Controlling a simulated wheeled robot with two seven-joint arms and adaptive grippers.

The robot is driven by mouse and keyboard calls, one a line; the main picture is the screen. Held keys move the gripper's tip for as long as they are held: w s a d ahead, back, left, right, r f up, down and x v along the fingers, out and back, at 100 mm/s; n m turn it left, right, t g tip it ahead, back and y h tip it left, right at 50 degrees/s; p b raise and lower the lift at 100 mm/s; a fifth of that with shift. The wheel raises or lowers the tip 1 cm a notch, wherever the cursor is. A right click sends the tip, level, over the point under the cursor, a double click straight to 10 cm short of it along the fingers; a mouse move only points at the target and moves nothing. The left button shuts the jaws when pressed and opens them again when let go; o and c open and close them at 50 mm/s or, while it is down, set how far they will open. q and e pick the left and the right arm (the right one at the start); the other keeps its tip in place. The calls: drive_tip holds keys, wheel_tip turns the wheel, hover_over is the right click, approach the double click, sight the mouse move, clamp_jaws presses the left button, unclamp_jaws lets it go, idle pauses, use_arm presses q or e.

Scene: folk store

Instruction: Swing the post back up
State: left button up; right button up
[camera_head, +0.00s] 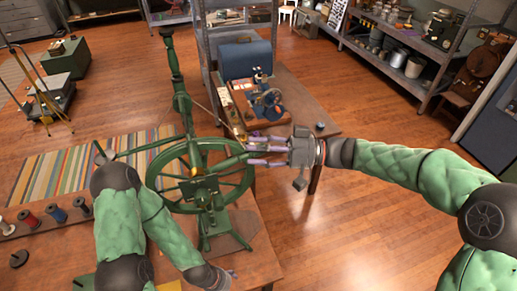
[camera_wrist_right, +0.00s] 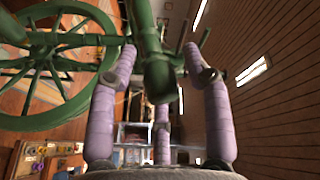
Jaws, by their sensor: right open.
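A green spinning wheel (camera_head: 160,182) stands on the wooden table. A green post (camera_head: 225,163) lies swung down, pointing right from the wheel's middle towards my right gripper (camera_head: 252,150). In the right wrist view the green post (camera_wrist_right: 158,75) lies between the spread purple fingers, which are open with gaps beside it; I cannot tell whether any finger touches it. Another green upright (camera_head: 173,65) rises tall at the wheel's back. My left gripper (camera_head: 230,275) is low at the table's front edge, mostly hidden by its wrist; its opening is unclear.
Several thread spools on a rack (camera_head: 50,217) stand at the table's left. A side table (camera_head: 300,105) with a blue case (camera_head: 245,60) and small machine stands behind the wheel. Floor at the right is clear.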

clamp_jaws()
drive_tip(key=shift+r, duration=0.1)
